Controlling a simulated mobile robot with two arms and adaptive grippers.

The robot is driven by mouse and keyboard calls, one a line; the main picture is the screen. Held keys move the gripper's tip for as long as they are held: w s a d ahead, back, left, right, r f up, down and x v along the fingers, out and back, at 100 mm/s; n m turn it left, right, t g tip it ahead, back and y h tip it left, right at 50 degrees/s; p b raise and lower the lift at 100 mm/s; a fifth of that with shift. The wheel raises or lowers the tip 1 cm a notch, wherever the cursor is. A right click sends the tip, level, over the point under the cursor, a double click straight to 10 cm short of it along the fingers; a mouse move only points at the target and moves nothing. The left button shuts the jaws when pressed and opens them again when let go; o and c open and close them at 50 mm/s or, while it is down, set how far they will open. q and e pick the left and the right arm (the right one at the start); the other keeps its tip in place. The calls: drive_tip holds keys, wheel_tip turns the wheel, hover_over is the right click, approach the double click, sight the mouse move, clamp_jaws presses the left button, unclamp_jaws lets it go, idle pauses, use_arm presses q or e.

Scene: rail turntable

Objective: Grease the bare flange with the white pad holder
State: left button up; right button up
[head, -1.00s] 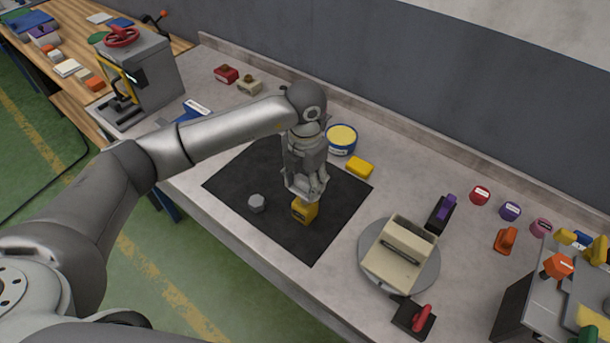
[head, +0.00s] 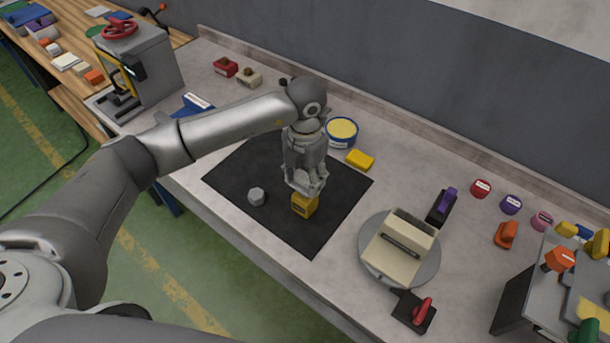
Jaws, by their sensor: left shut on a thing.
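My left gripper (head: 304,184) points down over the black mat, shut on a yellow block (head: 304,206) with a dark mark on its front. I cannot tell if the block touches the mat. A cream-white block with a brown knob (head: 249,79), which looks like the white pad holder, stands at the back of the bench, apart from the gripper. A blue tin with yellow contents (head: 341,131) is behind the mat. A cream slotted piece (head: 399,244) sits on a round grey turntable (head: 369,266); I cannot make out which surface is the bare flange. My right gripper is not in view.
A grey hexagonal piece (head: 257,196) lies on the black mat (head: 235,178). A yellow block (head: 360,160) lies by the tin. A red knobbed block (head: 225,67) is at the back. Purple-handled (head: 442,206) and red-handled (head: 417,311) items flank the turntable.

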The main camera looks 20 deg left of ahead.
sight(305, 176)
use_arm(q)
drive_tip(key=shift+f+b, duration=0.4)
drive_tip(key=shift+f, duration=0.05)
idle(0.6)
idle(0.9)
drive_tip(key=shift+s+f, duration=0.1)
idle(0.4)
drive_tip(key=shift+r+p, duration=0.35)
drive_tip(key=shift+r, duration=0.75)
drive_tip(key=shift+r+p, duration=1.15)
drive_tip(key=shift+r, duration=1.35)
